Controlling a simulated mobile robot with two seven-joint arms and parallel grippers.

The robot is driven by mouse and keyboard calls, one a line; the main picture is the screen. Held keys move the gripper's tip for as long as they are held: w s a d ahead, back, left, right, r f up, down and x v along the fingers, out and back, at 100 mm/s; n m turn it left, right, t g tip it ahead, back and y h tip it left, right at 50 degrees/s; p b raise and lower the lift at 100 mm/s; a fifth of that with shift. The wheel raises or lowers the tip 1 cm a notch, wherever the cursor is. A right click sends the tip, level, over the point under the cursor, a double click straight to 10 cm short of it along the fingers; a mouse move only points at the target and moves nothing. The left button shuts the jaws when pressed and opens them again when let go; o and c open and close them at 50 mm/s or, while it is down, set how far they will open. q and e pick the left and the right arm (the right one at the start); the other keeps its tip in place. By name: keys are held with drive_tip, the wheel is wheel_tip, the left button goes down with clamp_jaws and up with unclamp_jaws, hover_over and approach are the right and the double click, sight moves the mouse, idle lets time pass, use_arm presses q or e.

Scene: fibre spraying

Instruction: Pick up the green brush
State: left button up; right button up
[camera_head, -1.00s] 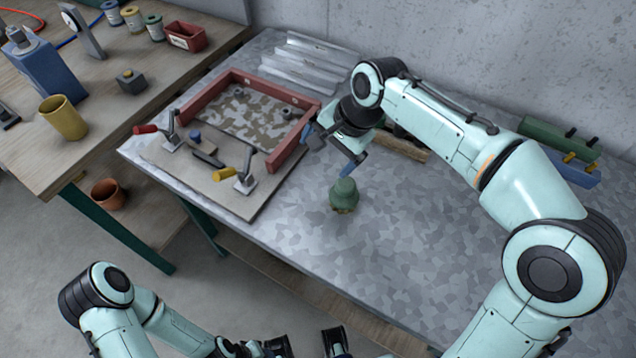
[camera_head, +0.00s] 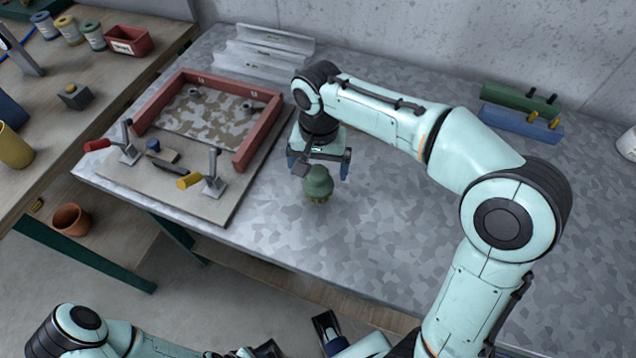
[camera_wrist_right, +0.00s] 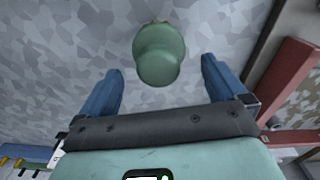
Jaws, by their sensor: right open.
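The green brush (camera_head: 318,183) stands on the grey mottled metal table, with a rounded green top and a tan lower edge. It also shows in the right wrist view (camera_wrist_right: 158,54), just beyond the fingertips and roughly centred between them. My right gripper (camera_head: 318,168) is open, its two blue fingers spread to either side of the brush in the head view. Its fingers also show in the right wrist view (camera_wrist_right: 160,70), with nothing between them in their grip. My left gripper (camera_head: 296,340) is at the bottom edge of the head view, partly cut off, away from the brush.
A red-framed mould (camera_head: 243,150) with toggle clamps lies left of the brush. Angled metal profiles (camera_head: 265,48) lie at the back. Green and blue blocks (camera_head: 522,121) with pegs stand back right. The table right of and in front of the brush is clear.

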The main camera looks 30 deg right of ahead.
drive_tip(key=f, duration=0.4)
drive_tip(key=shift+s+a+b, duration=0.2)
drive_tip(key=shift+s+b, duration=0.15)
drive_tip(key=shift+f, duration=0.35)
drive_tip(key=c, duration=1.2)
drive_tip(key=shift+o, duration=0.2)
drive_tip(key=shift+r, duration=0.2)
wheel_tip(320, 180, up, 20)
drive_tip(key=p, duration=0.4)
drive_tip(key=shift+f+p, duration=0.15)
drive_tip(key=shift+p, duration=0.15)
